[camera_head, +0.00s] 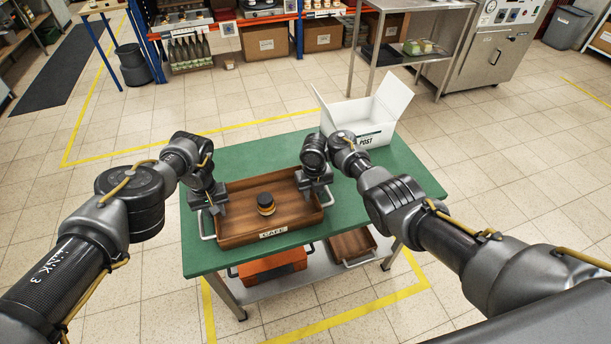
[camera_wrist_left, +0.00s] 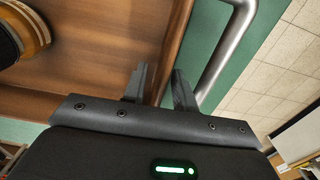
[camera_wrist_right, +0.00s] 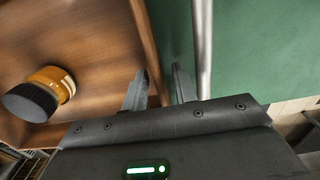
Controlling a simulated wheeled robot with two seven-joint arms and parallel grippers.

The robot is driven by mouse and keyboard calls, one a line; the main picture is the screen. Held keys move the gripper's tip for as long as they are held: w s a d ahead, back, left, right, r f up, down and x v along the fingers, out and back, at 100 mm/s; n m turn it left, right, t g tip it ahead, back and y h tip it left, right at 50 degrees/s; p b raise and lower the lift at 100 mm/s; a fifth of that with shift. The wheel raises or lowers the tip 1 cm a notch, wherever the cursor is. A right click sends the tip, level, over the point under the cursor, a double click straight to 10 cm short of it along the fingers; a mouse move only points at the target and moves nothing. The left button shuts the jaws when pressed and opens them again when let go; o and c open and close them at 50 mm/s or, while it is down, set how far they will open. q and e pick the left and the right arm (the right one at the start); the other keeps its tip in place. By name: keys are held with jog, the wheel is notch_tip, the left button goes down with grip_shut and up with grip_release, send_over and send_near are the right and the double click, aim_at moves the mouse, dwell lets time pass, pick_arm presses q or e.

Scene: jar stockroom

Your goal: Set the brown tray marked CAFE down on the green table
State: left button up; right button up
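The brown wooden tray marked CAFE (camera_head: 235,238) appears to rest on the green table (camera_head: 405,170), near its front edge. An amber jar with a black lid (camera_head: 266,204) stands upright inside it. My left gripper (camera_head: 216,207) is at the tray's left end and my right gripper (camera_head: 316,190) at its right end. In the left wrist view, the fingers (camera_wrist_left: 160,88) stand apart on either side of the tray wall, with the metal handle bar (camera_wrist_left: 228,50) outside them. The right fingers (camera_wrist_right: 160,88) straddle the other wall likewise, with a visible gap beside it.
A white open box marked POST (camera_head: 368,115) stands at the table's back right. Below, a lower shelf holds an orange case (camera_head: 272,266) and another brown tray (camera_head: 352,245). The table's right part is clear. Shelving with cartons (camera_head: 265,42) stands behind.

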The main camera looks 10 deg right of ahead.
pick_arm(q)
jog(key=shift+s+r, duration=0.1)
jog(key=shift+r, duration=0.25)
jog(key=r, duration=1)
jog(key=shift+w, duration=0.2)
jog(key=shift+s+r, duration=0.1)
jog(key=shift+r, duration=0.5)
pick_arm(e)
jog(key=shift+r, duration=3.7)
pick_arm(q)
jog(key=shift+s, duration=0.1)
